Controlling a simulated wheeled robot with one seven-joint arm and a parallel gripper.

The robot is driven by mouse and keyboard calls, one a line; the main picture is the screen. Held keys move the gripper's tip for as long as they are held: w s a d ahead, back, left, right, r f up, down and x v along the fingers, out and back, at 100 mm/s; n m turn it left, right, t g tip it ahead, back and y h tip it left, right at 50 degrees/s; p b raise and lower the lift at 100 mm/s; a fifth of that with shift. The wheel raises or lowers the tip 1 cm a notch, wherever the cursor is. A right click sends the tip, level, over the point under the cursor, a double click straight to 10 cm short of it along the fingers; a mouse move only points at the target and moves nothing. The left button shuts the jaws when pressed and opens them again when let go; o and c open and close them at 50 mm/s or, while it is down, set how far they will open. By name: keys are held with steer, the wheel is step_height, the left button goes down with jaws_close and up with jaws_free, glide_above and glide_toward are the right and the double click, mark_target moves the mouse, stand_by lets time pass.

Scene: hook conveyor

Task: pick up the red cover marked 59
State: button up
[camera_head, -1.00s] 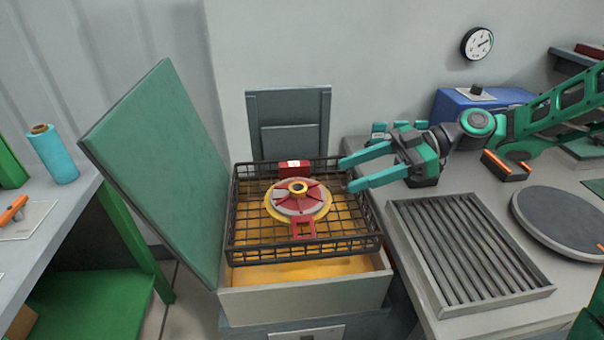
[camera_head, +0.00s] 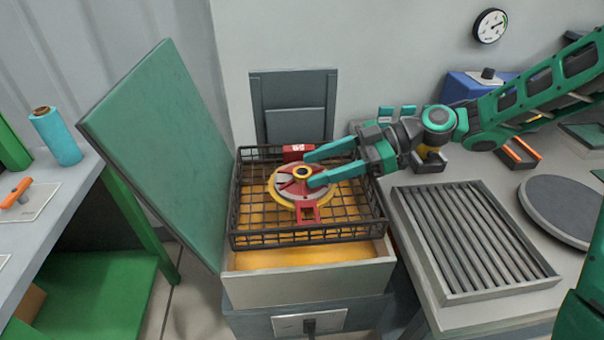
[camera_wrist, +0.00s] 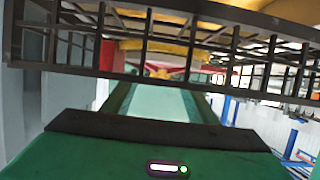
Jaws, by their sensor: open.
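The red cover (camera_head: 290,189) is round, with grey segments, a yellow rim and a yellow ring at its hub. It lies in a black wire basket (camera_head: 275,242). A red tab with a small white mark (camera_head: 298,149) stands at its back, and a red frame-like tab at its front; I cannot read the number. My gripper (camera_head: 308,170) is open, its two teal fingers reaching in from the right over the cover, tips near the hub. I cannot tell whether they touch it. The fingers hide part of the cover's right side. The wrist view shows the basket's wire wall (camera_wrist: 215,52) close by.
The basket sits in a pale box (camera_head: 310,284) with an orange inside. A green lid (camera_head: 165,150) leans up at the left. A ribbed grey tray (camera_head: 475,245) and a round dark plate (camera_head: 565,208) lie on the right table. A grey wall panel (camera_head: 294,105) stands behind.

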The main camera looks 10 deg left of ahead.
steer(key=shift+s+a+f, duration=0.25)
steer(key=shift+a, duration=0.4)
jaws_close()
steer(key=shift+r, duration=0.1)
